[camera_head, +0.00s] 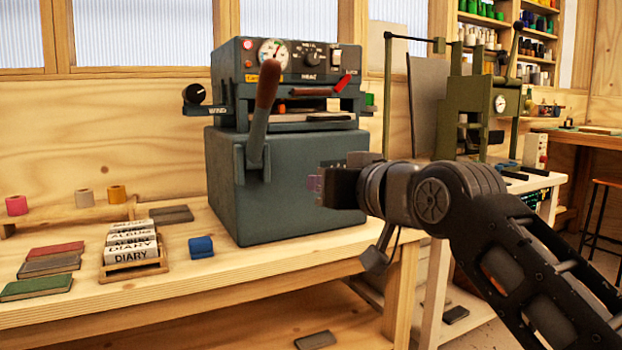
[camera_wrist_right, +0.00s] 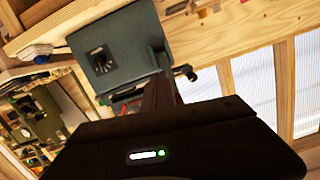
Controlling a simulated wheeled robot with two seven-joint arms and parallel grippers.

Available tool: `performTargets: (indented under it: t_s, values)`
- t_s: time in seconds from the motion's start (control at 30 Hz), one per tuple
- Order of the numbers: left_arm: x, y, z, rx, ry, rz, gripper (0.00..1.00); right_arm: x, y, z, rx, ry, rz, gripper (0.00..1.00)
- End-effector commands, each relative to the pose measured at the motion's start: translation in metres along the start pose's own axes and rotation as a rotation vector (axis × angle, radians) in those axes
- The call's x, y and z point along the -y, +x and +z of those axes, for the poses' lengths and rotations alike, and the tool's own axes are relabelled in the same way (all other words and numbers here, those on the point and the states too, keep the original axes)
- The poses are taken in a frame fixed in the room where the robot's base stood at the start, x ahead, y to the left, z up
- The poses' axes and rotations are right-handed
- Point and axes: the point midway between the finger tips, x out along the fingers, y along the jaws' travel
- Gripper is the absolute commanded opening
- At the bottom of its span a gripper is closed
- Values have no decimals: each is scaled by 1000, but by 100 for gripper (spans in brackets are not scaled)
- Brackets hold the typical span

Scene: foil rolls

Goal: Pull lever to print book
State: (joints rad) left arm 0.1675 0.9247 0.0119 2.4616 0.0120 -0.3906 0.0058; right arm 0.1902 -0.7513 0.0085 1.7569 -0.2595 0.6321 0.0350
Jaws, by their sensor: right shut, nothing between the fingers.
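The dark teal printing press (camera_head: 285,185) stands on the wooden workbench in the head view, with a gauge and knobs on its upper panel. Its lever (camera_head: 259,130) has a brown grip and stands nearly upright at the press's front left. The press body also shows tilted in the right wrist view (camera_wrist_right: 118,50). My right gripper (camera_head: 322,187) is shut and empty, in front of the press's right side and apart from the lever. My left gripper is not in view.
Coloured books (camera_head: 50,262) lie at the bench's left, beside a wooden holder (camera_head: 135,268) of labelled blocks and a small blue block (camera_head: 201,247). Foil rolls (camera_head: 116,193) stand on a rack behind. A green machine (camera_head: 470,110) stands at right. The bench front before the press is clear.

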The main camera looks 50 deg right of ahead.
Motion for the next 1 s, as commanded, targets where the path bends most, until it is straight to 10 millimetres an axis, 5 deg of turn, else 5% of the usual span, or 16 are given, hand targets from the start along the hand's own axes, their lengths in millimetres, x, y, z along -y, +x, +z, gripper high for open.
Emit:
performTargets:
  t_s: [0.3, 1.0]
  values:
    - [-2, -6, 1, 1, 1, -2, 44, 0, -37, -3, -7, -1, -1, 0]
    - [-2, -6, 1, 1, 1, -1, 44, 0, -38, -3, -8, 0, -1, 0]
